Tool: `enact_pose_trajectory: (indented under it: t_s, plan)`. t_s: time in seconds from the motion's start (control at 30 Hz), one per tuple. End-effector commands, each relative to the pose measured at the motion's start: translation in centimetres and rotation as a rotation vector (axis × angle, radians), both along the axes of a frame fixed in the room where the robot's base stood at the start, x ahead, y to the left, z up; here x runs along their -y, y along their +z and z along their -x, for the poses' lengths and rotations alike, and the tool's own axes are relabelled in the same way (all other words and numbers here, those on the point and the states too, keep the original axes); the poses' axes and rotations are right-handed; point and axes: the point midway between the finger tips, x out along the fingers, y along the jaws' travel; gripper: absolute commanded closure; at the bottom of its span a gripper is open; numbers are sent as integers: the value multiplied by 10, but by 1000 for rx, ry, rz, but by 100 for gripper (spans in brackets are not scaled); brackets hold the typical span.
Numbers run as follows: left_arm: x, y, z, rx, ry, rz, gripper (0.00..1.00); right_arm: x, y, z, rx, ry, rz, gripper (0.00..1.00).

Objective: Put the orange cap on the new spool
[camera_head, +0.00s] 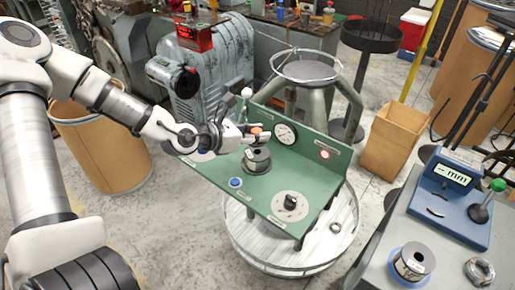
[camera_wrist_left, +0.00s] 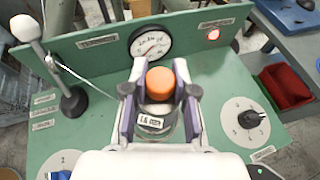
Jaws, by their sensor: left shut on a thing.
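The orange cap (camera_wrist_left: 160,84) sits between the fingertips of my left gripper (camera_wrist_left: 159,74), which is shut on it. In the head view the cap (camera_head: 256,129) shows as a small orange spot at the gripper (camera_head: 250,133). The new spool (camera_head: 257,161), dark with a pale label, stands on the green panel just under the gripper. The wrist view shows the spool (camera_wrist_left: 155,124) beneath the cap, partly hidden by the fingers. I cannot tell whether the cap touches the spool. My right gripper is not in view.
A round gauge (camera_head: 285,133) and a lit red button (camera_head: 324,154) are on the panel's upright wall. A white-topped post (camera_wrist_left: 72,98) stands left with a thin wire. A dial (camera_head: 290,204) is at right. Another spool (camera_head: 412,262) lies on the grey side table (camera_head: 375,240).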

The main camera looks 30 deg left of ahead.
Motion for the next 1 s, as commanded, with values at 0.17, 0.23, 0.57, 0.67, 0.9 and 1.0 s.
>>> enact_pose_trajectory:
  t_s: [0.17,0.23,0.57,0.67,0.9,1.0]
  plan:
    - [-5,-26,-9,-5,0,-2,100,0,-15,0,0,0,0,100]
    - [-5,-35,-9,-3,0,-1,100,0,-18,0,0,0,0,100]
    - [-5,-38,-9,-1,0,0,100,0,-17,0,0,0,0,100]
    - [-5,-41,-9,0,0,-1,100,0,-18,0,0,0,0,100]
    - [-5,-46,-9,-1,0,0,63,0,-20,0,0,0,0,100]
    - [-5,-46,-9,0,0,0,48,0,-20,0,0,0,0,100]
